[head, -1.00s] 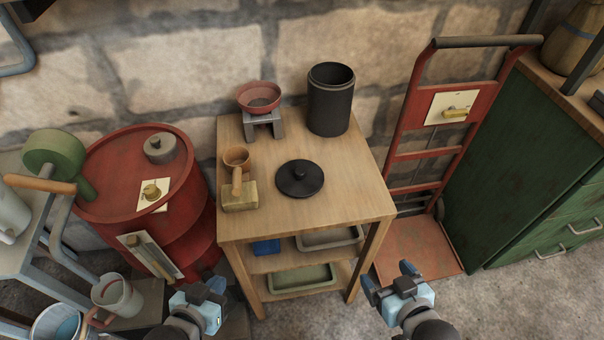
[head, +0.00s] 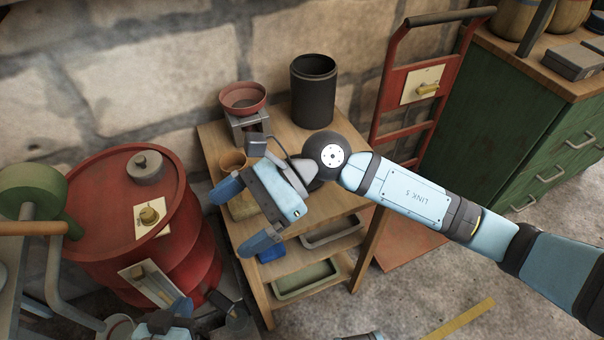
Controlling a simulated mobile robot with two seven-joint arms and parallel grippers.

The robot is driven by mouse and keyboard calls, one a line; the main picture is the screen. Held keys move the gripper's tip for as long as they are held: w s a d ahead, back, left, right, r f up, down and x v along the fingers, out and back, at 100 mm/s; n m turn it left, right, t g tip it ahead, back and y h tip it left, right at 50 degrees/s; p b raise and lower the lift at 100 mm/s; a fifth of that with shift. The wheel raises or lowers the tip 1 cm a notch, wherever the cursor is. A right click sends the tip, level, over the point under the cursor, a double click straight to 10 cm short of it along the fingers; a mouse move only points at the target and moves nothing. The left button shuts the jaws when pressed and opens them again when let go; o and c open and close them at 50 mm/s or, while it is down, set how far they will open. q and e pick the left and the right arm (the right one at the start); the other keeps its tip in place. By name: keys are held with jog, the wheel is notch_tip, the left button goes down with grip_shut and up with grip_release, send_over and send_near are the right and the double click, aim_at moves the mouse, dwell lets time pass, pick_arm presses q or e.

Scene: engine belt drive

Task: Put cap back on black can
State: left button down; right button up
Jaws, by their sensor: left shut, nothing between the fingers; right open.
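The black can (head: 313,92) stands upright with its top open at the back right of the wooden table (head: 345,135). The black cap with a knob is hidden now behind my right wrist and arm; earlier it lay on the table in front of the can. My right gripper (head: 243,216) is open and empty. It hangs over the table's front left, its fingers toward the left, covering part of a yellowish block. My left gripper (head: 180,312) is shut and empty, low at the bottom left beside the red drum, partly cut off by the frame edge.
A red bowl (head: 243,97) sits on a small grey stand behind my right gripper. A brown cup (head: 233,162) is beside that gripper. A red drum (head: 112,200) stands left, a red hand truck (head: 390,135) and green cabinet (head: 500,130) right. Shelf trays (head: 305,280) lie below.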

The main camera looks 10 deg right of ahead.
jog(key=w+d+f+n+t+h+b, duration=0.15)
jog(key=w+d+n+t+h, duration=0.6)
jog(key=w+d+h, duration=0.75)
jog(key=shift+m+y, duration=0.25)
jog(key=shift+y, duration=0.45)
jog(key=x, duration=0.5)
jog(key=b+x, duration=0.1)
jog(key=x, duration=0.1)
jog(key=shift+w+d+f, duration=0.15)
jog(key=shift+d+f, duration=0.2)
jog(key=shift+w+f, duration=0.15)
jog(key=shift+f, duration=0.3)
jog(key=x, duration=0.2)
jog(key=b+x, duration=0.1)
jog(key=x, duration=0.2)
jog(key=shift+w+d+r, duration=0.15)
jog(key=shift+w+r, duration=0.05)
jog(key=shift+w, duration=0.2)
jog(key=c, duration=0.7)
pick_arm(q)
jog(key=r, duration=0.1)
jog(key=w+d+r+t, duration=0.1)
jog(key=d+t+h, duration=0.1)
jog(key=shift+w+r, duration=0.25)
jog(key=shift+r, duration=0.15)
pick_arm(e)
jog(key=shift+c, duration=0.5)
pick_arm(q)
jog(key=shift+f, duration=0.1)
